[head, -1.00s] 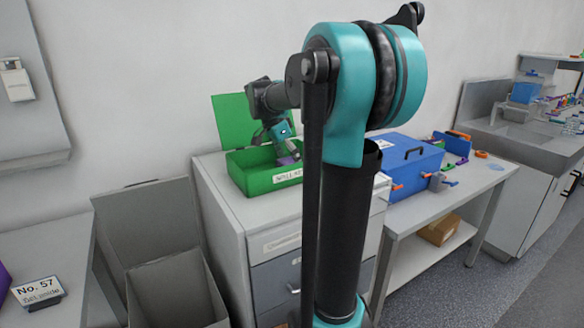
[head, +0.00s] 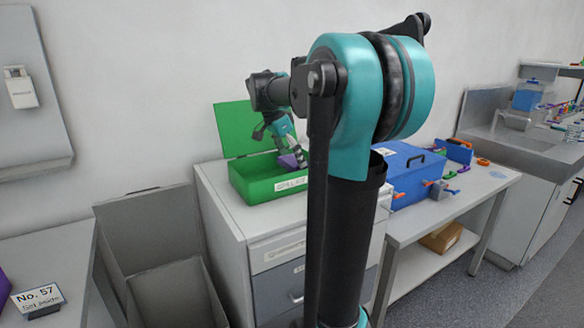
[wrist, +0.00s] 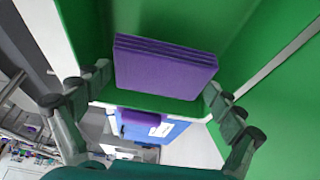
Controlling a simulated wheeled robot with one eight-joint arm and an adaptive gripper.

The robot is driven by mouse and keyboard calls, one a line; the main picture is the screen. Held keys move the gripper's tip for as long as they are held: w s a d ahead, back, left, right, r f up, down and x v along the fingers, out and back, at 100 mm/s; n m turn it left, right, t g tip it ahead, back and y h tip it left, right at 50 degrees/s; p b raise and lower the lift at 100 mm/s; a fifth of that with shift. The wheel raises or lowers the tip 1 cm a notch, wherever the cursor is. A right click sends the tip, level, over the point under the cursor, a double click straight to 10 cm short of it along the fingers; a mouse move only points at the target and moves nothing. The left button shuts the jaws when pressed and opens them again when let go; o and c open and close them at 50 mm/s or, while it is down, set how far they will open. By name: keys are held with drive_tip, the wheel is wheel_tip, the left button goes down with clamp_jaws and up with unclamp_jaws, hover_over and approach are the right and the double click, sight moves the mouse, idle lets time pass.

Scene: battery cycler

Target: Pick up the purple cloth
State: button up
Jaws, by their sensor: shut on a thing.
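The purple cloth (wrist: 165,68) is a flat folded stack with layered edges, in the wrist view between my two fingers. My gripper (wrist: 160,90) is shut on it from both sides. In the head view the cloth (head: 288,162) shows as a small purple patch at my gripper (head: 294,155), over the open green box (head: 262,188). The box's front wall hides part of that area, so I cannot tell how far the cloth is clear of the box floor.
The green lid (head: 243,128) stands open behind the box, on a grey drawer cabinet (head: 225,215). A blue case (head: 412,175) sits to the right on a bench. An open grey bin (head: 165,285) stands left of the cabinet. A second purple patch (wrist: 140,118) shows in the wrist view.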

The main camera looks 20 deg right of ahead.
sight(292, 160)
wheel_tip(292, 160, up, 16)
idle(0.4)
